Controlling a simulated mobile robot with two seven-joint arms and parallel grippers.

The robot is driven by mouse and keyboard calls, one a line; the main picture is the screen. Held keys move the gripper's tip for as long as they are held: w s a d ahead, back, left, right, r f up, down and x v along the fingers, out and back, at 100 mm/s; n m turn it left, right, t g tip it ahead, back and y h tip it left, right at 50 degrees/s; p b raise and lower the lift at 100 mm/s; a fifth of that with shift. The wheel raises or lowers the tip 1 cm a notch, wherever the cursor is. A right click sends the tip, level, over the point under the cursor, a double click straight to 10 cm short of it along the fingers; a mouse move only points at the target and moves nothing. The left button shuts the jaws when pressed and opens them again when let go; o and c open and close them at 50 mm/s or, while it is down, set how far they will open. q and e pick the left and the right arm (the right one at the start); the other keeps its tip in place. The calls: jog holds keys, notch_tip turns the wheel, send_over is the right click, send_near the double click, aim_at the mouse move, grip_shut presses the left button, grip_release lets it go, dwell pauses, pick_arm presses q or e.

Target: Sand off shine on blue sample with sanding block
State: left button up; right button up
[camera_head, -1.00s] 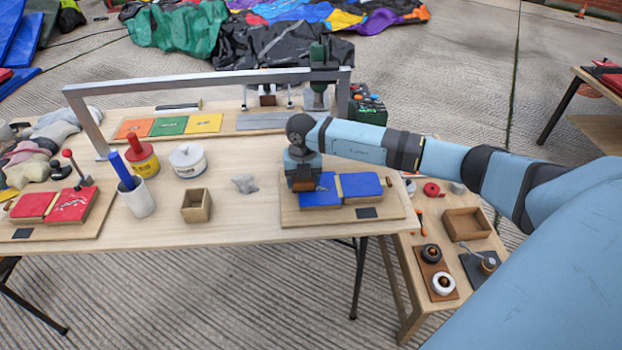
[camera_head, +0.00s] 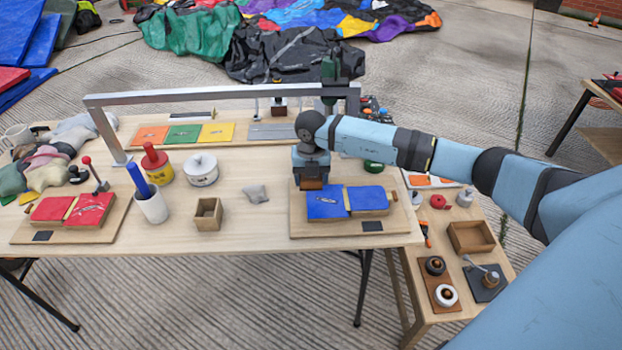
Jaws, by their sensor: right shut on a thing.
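The blue sample (camera_head: 327,203) lies on a wooden board (camera_head: 298,228) at the right end of the table, beside a second blue piece (camera_head: 368,198). A pale mark shows on the left piece. My right gripper (camera_head: 312,174) points down, shut on the brown sanding block (camera_head: 313,184). The block is at the far left edge of the blue sample; I cannot tell whether it touches. My left gripper is out of view.
A metal frame (camera_head: 220,91) spans the back of the table. A small wooden box (camera_head: 207,214), a grey crumpled piece (camera_head: 255,194), a white pot (camera_head: 201,170) and a cup with a blue tool (camera_head: 152,206) stand left. A red sample board (camera_head: 110,230) is far left.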

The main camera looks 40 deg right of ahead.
jog(key=shift+r, duration=0.25)
jog(key=shift+r, duration=0.15)
jog(key=shift+r+p, duration=1.05)
jog(key=shift+r, duration=0.35)
